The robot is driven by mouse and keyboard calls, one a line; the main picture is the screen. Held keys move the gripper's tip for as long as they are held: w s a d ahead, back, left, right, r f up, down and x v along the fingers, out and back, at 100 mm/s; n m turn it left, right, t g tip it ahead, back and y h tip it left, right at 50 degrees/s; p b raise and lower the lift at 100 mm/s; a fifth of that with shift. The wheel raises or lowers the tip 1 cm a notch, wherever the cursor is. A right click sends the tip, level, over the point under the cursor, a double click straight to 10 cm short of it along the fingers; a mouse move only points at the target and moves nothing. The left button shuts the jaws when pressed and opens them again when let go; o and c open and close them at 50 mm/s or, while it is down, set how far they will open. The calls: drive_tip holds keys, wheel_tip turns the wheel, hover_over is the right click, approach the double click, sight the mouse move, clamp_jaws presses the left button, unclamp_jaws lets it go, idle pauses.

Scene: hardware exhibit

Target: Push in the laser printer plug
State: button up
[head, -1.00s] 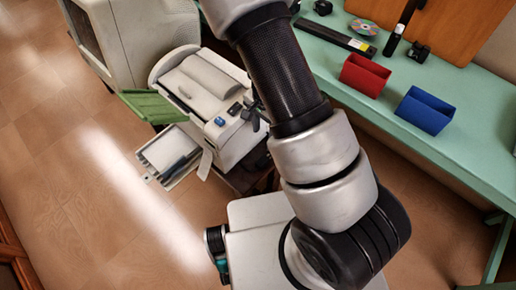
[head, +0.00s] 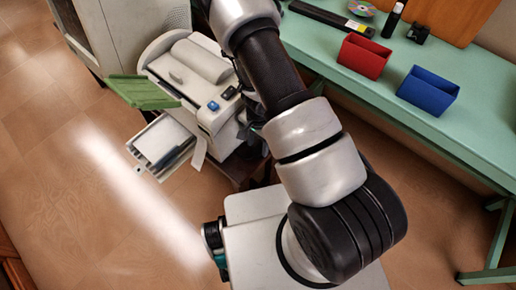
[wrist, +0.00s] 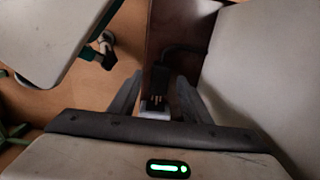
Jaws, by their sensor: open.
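The laser printer (head: 200,70) is a pale machine with blue and black buttons at the upper left of the head view. In the wrist view, a dark plug (wrist: 158,80) with a black cord lies between the two fingers of my gripper (wrist: 160,77). A small pale block (wrist: 155,114) sits just below the plug; I cannot tell whether they touch or how far the plug is in. My gripper is open, with gaps visible beside the plug. In the head view, my arm and the printer hide the gripper's fingers and the plug.
A green table (head: 400,120) at the right holds a red bin (head: 364,56) and a blue bin (head: 428,91). A green flap (head: 143,92) and an open tray (head: 163,146) stick out from the printer. A large pale surface (wrist: 265,70) stands close right of my gripper.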

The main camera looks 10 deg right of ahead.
drive_tip(key=shift+f, duration=0.75)
clamp_jaws()
drive_tip(key=shift+w+d+r, duration=0.1)
drive_tip(key=shift+w+d, duration=0.45)
drive_tip(key=shift+d, duration=0.2)
drive_tip(key=shift+w+d, duration=0.55)
drive_tip(key=shift+d, duration=0.15)
drive_tip(key=shift+c, duration=0.5)
unclamp_jaws()
drive_tip(key=shift+o, duration=0.5)
